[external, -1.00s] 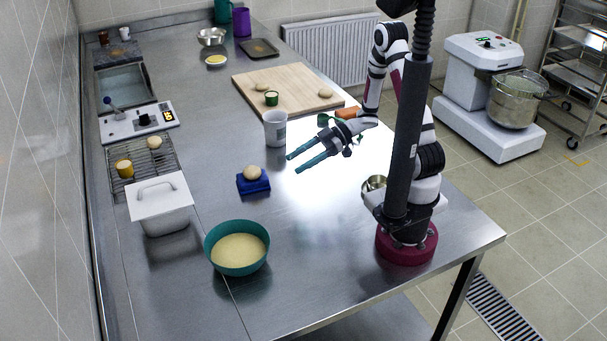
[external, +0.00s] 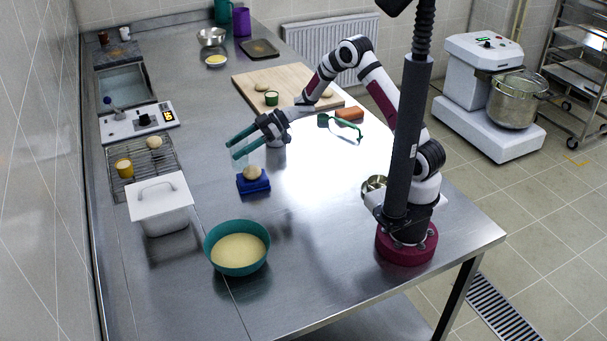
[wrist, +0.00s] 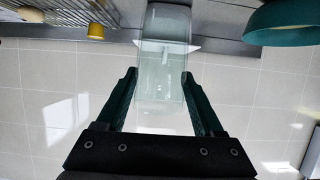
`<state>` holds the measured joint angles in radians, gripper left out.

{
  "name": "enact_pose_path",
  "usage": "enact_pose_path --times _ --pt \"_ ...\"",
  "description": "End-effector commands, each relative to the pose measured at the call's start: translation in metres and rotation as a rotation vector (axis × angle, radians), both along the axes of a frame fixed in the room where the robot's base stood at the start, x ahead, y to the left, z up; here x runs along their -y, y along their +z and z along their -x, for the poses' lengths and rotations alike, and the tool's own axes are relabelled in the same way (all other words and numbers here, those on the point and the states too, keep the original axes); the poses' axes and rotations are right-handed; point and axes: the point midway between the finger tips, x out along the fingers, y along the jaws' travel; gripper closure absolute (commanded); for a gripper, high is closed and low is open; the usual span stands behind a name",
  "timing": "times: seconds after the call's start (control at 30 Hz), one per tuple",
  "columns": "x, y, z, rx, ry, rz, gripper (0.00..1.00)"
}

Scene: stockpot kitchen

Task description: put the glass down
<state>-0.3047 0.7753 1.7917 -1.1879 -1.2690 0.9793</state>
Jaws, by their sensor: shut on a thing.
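The clear glass (wrist: 162,90) is between the two green fingers of my gripper (wrist: 160,76) in the wrist view. My gripper is shut on it, with one finger on each side. In the external view my gripper (external: 232,149) is in the air over the left part of the steel table (external: 310,235), pointing left. The glass is too faint to make out clearly there.
A teal bowl of batter (external: 238,249) and a lidded white container (external: 161,205) stand at the front left. A wire rack (external: 146,170) is at the left, a wooden board (external: 290,88) behind. A cup (external: 275,141) is partly behind my gripper. The table's front middle is clear.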

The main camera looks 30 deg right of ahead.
Motion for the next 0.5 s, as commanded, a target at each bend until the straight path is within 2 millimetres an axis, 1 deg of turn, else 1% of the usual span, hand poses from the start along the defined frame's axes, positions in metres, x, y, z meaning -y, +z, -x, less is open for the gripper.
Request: enact_pose_path --times 0.03,0.2,0.3,0.43,0.5 --pt "-0.013 -0.008 0.006 -0.005 0.007 0.001 0.96" --pt "-0.063 -0.042 0.025 -0.005 0.007 0.002 0.96" --pt "-0.086 -0.055 0.032 -0.002 0.005 0.001 0.96" --pt "-0.099 -0.067 0.036 -0.002 0.002 0.001 0.96" --pt "-0.1 -0.081 0.037 -0.004 0.001 0.003 0.96"
